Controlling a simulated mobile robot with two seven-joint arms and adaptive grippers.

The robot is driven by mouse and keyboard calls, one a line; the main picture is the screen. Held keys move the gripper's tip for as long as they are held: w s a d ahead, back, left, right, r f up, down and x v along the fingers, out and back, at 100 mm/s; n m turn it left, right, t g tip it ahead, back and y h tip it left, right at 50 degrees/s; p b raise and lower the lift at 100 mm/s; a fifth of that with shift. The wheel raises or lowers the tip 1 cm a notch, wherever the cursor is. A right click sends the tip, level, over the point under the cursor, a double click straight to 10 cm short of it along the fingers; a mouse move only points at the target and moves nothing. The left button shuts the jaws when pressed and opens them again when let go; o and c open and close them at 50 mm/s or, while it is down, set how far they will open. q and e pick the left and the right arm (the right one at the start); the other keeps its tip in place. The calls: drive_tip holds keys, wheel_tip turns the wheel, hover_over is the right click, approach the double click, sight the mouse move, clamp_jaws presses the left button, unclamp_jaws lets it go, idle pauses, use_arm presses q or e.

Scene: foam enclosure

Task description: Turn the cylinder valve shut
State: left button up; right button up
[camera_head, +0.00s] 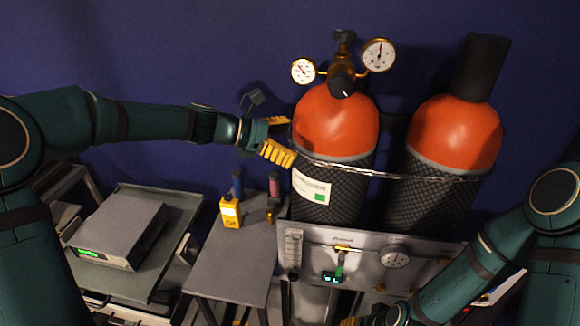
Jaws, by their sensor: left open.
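The left gas cylinder (335,125) has an orange shoulder and a dark netted body. On its top is a brass regulator (343,66) with a black knob (341,83) facing me and two round gauges. A dark handwheel (344,37) sits at the very top, above the brass body. My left gripper (289,141) is open, with its yellow fingers apart at the left side of the orange shoulder. It is below and left of the valve. Contact with the cylinder cannot be told. My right gripper (352,320) is low at the bottom edge, mostly cut off.
A second orange cylinder (455,135) with a black cap stands at right. A chain (400,174) crosses both. A panel (310,262) with a gauge stands in front. A grey table (235,265) holds a yellow meter (231,212); a grey instrument (120,232) is at left.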

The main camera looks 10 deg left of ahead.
use_arm(q)
wheel_tip(320, 180, down, 6)
drive_tip(key=y, duration=0.1)
drive_tip(key=shift+s+f+m+g, duration=0.15)
drive_tip(key=shift+s+m+g, duration=0.15)
drive_tip(key=shift+m, duration=0.1)
drive_tip(key=shift+d, duration=0.1)
